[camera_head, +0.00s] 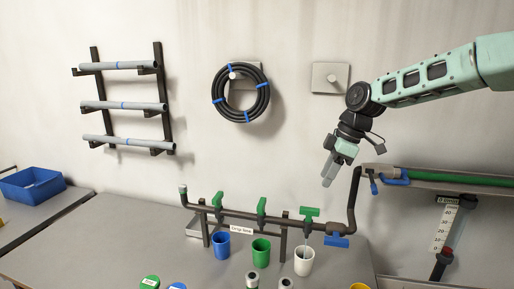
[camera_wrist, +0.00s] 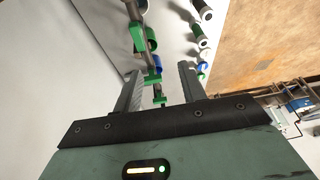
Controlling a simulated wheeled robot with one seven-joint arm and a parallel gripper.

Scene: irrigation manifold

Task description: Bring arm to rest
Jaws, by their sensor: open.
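My arm (camera_head: 430,82) reaches in from the upper right in the head view. My gripper (camera_head: 328,172) points down and a little left, above the right end of the dark manifold pipe (camera_head: 270,218). In the wrist view, my gripper (camera_wrist: 160,88) shows two separated fingers with nothing held between them. The manifold carries several green valve handles; the rightmost handle (camera_head: 309,211) is below my gripper, with a gap between them. A blue handle (camera_head: 337,241) sits low on the pipe near its right bend.
Blue (camera_head: 221,245), green (camera_head: 261,251) and white (camera_head: 304,261) cups stand under the manifold. A coiled black hose (camera_head: 241,93) and a pipe rack (camera_head: 124,105) hang on the wall. A blue bin (camera_head: 31,186) is at left. A green pipe (camera_head: 460,180) runs at right.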

